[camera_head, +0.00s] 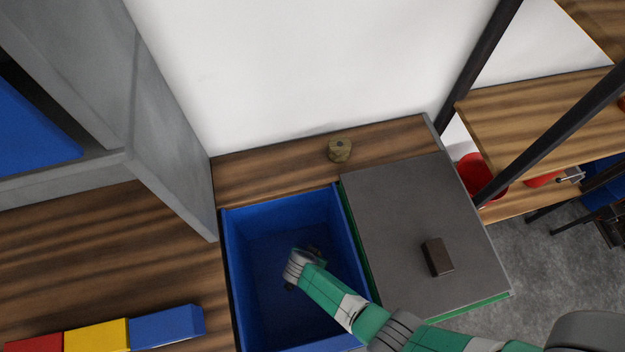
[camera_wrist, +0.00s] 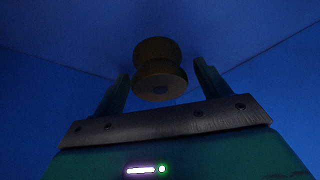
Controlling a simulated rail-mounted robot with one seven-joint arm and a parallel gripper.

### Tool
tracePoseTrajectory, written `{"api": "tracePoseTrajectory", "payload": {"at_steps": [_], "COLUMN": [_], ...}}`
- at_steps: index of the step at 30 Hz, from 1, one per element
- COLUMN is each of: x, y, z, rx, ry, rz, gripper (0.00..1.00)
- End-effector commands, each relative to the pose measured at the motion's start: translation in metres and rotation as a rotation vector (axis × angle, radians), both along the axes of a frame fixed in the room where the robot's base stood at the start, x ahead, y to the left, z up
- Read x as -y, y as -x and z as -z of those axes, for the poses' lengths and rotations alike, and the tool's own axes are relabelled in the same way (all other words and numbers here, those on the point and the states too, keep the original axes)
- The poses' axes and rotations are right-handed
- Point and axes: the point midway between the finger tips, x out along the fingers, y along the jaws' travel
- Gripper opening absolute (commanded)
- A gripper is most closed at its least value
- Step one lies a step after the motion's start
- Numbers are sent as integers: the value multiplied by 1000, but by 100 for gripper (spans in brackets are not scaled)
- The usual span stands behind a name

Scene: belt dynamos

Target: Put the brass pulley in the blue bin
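The blue bin (camera_head: 347,235) is an open box set in the wooden bench, centre of the head view. My gripper (camera_head: 302,268) is over or inside its opening, with dark fingers either side of the hand. In the wrist view, a dull brown-brass pulley (camera_wrist: 160,72), spool-shaped, lies between the spread fingertips of my gripper (camera_wrist: 160,82), with small gaps on both sides. Blue surfaces surround it there; the hand hides it in the head view. Another brass pulley (camera_head: 340,149) stands on the wooden strip behind the bin.
A grey panel (camera_head: 410,205) right of the bin carries a dark brown block (camera_head: 437,257). A grey cabinet (camera_head: 165,150) rises at the left. Red, yellow and blue blocks (camera_head: 97,335) lie front left. A shelf rack with red bowls (camera_head: 480,178) stands right.

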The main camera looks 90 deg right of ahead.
Motion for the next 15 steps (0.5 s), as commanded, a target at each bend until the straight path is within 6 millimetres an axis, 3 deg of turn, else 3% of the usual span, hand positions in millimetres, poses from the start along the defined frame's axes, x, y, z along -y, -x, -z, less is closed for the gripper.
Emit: {"api": "tracePoseTrajectory", "payload": {"at_steps": [5, 15], "x": [-3, -32], "y": [-1, -12], "z": [-14, -92], "rx": [0, 1], "ry": [1, 1], "rz": [-1, -2], "gripper": [75, 75]}}
